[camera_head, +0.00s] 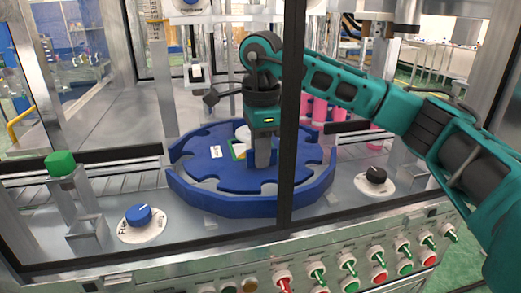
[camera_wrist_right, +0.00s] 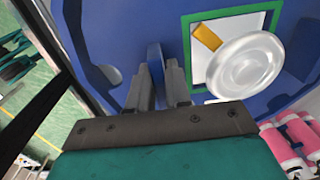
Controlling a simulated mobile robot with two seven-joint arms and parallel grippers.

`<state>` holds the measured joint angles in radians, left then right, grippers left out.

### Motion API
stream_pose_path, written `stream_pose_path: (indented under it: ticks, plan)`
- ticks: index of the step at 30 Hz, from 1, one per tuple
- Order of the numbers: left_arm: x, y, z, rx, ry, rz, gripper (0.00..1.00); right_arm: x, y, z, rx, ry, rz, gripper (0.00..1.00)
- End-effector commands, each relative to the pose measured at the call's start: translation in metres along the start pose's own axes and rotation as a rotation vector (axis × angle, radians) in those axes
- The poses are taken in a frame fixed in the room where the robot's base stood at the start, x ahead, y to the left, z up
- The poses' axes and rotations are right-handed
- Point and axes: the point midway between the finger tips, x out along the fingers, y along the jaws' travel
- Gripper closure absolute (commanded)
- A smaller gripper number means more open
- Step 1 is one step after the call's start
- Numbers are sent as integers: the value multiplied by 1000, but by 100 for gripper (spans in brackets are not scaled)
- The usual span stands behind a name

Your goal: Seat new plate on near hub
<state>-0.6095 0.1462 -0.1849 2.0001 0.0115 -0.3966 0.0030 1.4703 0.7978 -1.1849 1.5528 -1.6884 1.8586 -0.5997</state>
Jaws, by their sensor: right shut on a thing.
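A blue notched plate (camera_head: 205,165) with a small white label lies inside the blue curved guide (camera_head: 230,207) of the machine. My right gripper (camera_head: 263,164) points down over the plate's middle. In the right wrist view its fingers (camera_wrist_right: 162,85) are shut on a thin upright blue piece (camera_wrist_right: 155,62), which looks like the plate's grip. Beside the fingers are a white round knob (camera_wrist_right: 243,65) and a green-edged white square (camera_wrist_right: 228,25) with a yellow piece. The hub is not visible, and I cannot tell whether the plate rests flat on it. My left gripper is not in view.
A dark upright frame post (camera_head: 292,120) stands in front of the plate's right part. A blue knob (camera_head: 138,215) and a black knob (camera_head: 376,174) flank the guide. Pink cans (camera_head: 320,108) stand behind at the right. A panel with several switches (camera_head: 345,266) runs along the front.

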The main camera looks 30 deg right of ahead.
Motion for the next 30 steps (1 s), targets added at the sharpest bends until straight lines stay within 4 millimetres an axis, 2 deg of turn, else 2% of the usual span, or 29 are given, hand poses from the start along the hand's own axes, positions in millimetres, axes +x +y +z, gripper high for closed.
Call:
stream_pose_path:
  ticks: [10,30]
  plan:
    - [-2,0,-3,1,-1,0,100,-2,0,0,1,-2,-3,100]
    - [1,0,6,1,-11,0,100,6,0,0,0,-2,-3,100]
